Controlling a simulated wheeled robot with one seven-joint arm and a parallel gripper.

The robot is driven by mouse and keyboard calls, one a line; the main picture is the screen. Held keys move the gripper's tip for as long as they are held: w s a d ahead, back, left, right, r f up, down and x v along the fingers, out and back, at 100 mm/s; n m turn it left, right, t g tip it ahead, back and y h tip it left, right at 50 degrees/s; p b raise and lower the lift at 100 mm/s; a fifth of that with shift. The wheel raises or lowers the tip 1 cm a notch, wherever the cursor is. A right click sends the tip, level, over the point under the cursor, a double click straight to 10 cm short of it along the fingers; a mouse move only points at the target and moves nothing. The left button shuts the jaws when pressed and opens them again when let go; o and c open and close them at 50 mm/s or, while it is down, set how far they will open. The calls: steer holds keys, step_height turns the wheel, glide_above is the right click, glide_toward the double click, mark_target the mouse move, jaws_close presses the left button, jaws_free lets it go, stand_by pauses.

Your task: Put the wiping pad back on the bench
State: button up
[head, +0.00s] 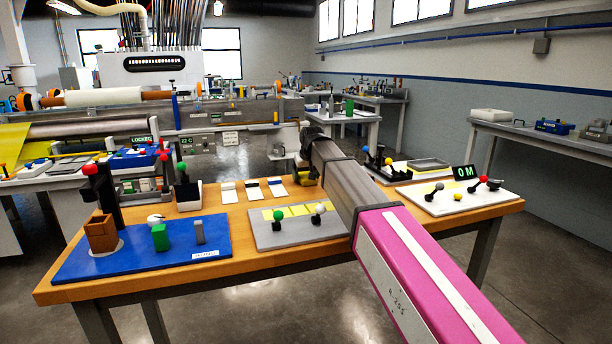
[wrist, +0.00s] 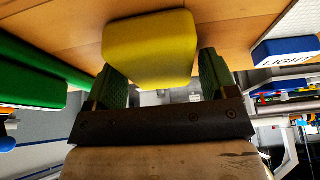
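The wiping pad (wrist: 150,48) is a yellow block with rounded edges in the wrist view. It sits between the two green fingers of my gripper (wrist: 165,82), which appear to press on its sides. The wooden bench top (wrist: 60,28) is right by the pad; I cannot tell whether they touch. In the head view, my gripper (head: 301,163) is at the bench's far edge, partly hidden by my arm. A small yellow patch of the pad (head: 308,181) shows there. The bench (head: 275,262) is a long wooden table.
A blue board (head: 130,262) with blocks lies on the left of the bench, and a grey board (head: 270,238) with knobs in the middle. Three small cards (head: 253,190) lie left of the gripper. A white board (head: 440,206) with levers is at right.

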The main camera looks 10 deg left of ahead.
steer(key=shift+o, duration=0.3)
steer(key=shift+r, duration=0.1)
steer(key=v, duration=1.2)
